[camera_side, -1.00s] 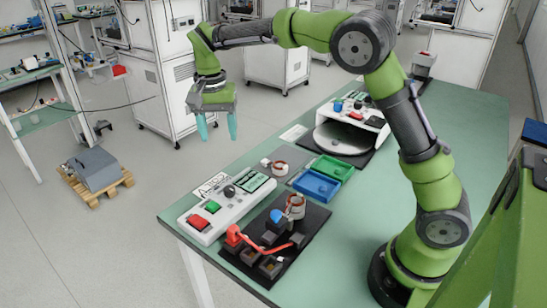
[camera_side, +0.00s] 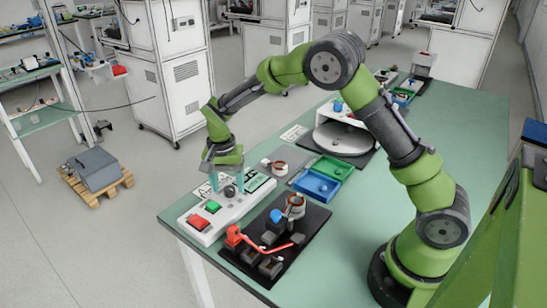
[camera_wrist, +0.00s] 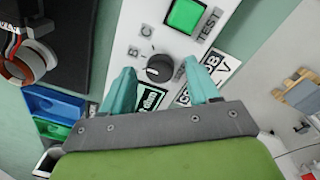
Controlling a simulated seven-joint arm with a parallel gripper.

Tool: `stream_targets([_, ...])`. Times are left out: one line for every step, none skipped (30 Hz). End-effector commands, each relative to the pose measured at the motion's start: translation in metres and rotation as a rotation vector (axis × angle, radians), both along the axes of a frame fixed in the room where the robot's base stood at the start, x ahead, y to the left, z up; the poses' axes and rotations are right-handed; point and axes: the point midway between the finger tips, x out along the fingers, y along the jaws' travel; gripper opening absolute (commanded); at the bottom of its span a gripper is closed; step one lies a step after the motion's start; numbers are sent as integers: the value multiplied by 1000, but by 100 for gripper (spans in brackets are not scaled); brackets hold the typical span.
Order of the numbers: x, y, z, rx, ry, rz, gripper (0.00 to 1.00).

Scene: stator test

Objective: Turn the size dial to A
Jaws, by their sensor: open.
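The size dial is a black round knob (camera_wrist: 159,68) on a white control box; letters B and C show beside it in the wrist view. In the side view the dial (camera_side: 230,191) sits on the control box (camera_side: 205,222), just below my fingers. My gripper (camera_side: 226,183) points down over the box. In the wrist view its two teal fingers (camera_wrist: 162,82) are apart, one on each side of the dial, with gaps between. I cannot tell how far above the box the fingertips are. The A mark is not readable.
The box also carries a green button (camera_side: 213,206) and a red button (camera_side: 197,222). A black fixture (camera_side: 270,250) with a red lever stands to the right. Blue (camera_side: 317,185) and green (camera_side: 332,168) trays lie behind it. The table's right side is clear.

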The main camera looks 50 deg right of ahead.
Motion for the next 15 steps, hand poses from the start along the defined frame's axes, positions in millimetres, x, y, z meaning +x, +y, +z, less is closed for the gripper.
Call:
stream_targets([-1, 0, -5, 1, 3, -1, 60])
stream_targets([-1, 0, -6, 1, 3, -1, 60])
stream_targets([-1, 0, -8, 0, 1, 0, 60])
stream_targets([0, 0, -8, 1, 1, 0, 60])
stream_targets([0, 0, -9, 0, 0, 0, 60])
stream_targets([0, 0, -9, 0, 0, 0, 60])
stream_targets([0, 0, -9, 0, 0, 0, 60])
stream_targets([0, 0, -9, 0, 0, 0, 60])
stream_targets([0, 0, -9, 0, 0, 0, 60])
stream_targets([0, 0, -9, 0, 0, 0, 60])
stream_targets([0, 0, -9, 0, 0, 0, 60])
stream_targets([0, 0, -9, 0, 0, 0, 60])
stream_targets([0, 0, -9, 0, 0, 0, 56])
stream_targets([0, 0, -9, 0, 0, 0, 51])
stream_targets([0, 0, -9, 0, 0, 0, 45])
